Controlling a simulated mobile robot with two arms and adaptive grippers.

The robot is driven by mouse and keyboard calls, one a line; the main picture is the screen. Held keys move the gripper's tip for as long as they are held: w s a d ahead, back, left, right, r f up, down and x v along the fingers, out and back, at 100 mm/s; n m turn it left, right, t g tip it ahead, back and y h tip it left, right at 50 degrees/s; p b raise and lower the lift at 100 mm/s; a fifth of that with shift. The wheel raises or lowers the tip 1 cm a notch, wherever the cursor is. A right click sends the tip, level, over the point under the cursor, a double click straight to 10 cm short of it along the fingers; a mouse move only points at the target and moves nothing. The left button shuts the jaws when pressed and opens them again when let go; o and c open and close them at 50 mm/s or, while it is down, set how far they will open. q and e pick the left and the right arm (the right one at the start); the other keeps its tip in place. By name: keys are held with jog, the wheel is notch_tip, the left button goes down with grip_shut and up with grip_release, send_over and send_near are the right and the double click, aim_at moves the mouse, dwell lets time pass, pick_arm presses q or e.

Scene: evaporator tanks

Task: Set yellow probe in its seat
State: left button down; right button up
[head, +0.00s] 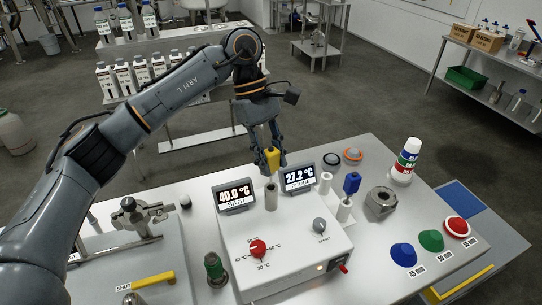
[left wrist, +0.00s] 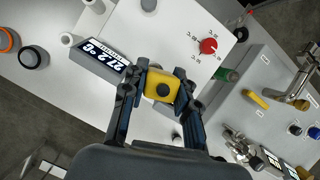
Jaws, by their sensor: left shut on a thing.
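The yellow probe (head: 272,158) is upright in my left gripper (head: 275,160), whose fingers are shut on its yellow handle. In the left wrist view the yellow handle (left wrist: 162,86) sits between the two fingertips. In the head view the probe is right above a white upright tube seat (head: 271,198) on the white bath unit (head: 285,245), between the two displays. I cannot tell whether its thin lower end is inside that tube. A blue probe (head: 351,183) stands in another white tube (head: 344,210) to the right. My right gripper is not in view.
The bath display (head: 236,197) reads 40.0 °C; the other display (head: 299,178) reads 27.2 °C. An empty-looking white tube (head: 325,183) stands beside it. A red knob (head: 257,249) is in front.

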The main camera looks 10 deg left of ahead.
pick_arm(q)
jog(key=c, duration=0.9)
grip_release()
jog(key=shift+c, duration=0.2)
